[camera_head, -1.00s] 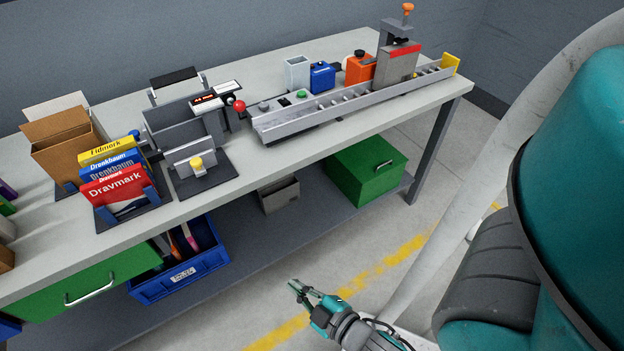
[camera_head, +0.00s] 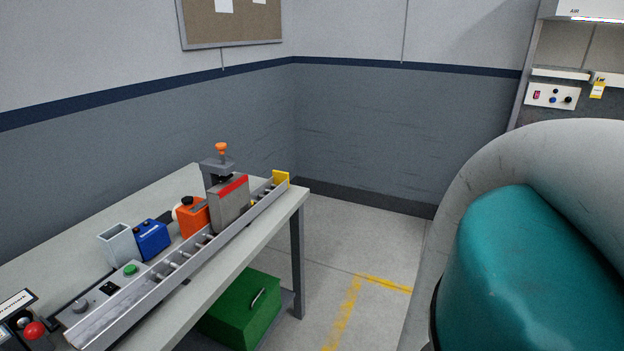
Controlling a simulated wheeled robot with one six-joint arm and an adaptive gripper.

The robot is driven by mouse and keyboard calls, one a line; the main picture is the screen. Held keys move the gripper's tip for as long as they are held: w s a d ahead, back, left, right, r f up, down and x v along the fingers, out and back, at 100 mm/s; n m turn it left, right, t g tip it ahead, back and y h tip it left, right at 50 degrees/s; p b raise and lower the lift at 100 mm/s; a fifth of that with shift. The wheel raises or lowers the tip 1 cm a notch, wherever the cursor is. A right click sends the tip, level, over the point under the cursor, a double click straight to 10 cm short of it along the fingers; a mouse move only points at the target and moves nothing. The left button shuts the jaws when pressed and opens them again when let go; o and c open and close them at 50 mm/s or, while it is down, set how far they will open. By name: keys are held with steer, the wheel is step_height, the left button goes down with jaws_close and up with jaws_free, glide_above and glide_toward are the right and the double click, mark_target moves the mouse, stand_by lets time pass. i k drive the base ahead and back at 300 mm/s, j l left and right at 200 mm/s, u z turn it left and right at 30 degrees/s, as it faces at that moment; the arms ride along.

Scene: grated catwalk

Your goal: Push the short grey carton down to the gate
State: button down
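A grey box-shaped carton (camera_head: 229,207) with a red band along its upper edge stands upright at the far part of the roller track (camera_head: 150,290). A dark grey bracket (camera_head: 216,168) with an orange knob rises right behind it; whether they touch I cannot tell. A yellow plate (camera_head: 281,179) closes the far end of the track, a short stretch beyond the carton. I cannot tell whether the bracket or the yellow plate is the gate. My gripper is outside the current view.
A red knob (camera_head: 34,329) is at lower left. A green box (camera_head: 240,308) sits under the bench. Floor right of the bench is clear.

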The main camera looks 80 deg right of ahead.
mark_target(224, 212)
steer(key=l+z, duration=0.45)
steer(key=l, duration=0.15)
steer(key=l+z, duration=0.4)
steer(key=l, duration=0.15)
steer(key=i+l+z, duration=0.25)
steer(key=l+z, duration=0.2)
steer(key=i+l, duration=0.2)
steer(key=l, duration=0.15)
steer(key=i+l, duration=0.2)
steer(key=l, duration=0.15)
steer(key=i+l+z, duration=0.1)
steer(key=l, duration=0.25)
steer(key=i+j, duration=0.15)
steer(key=j, duration=0.15)
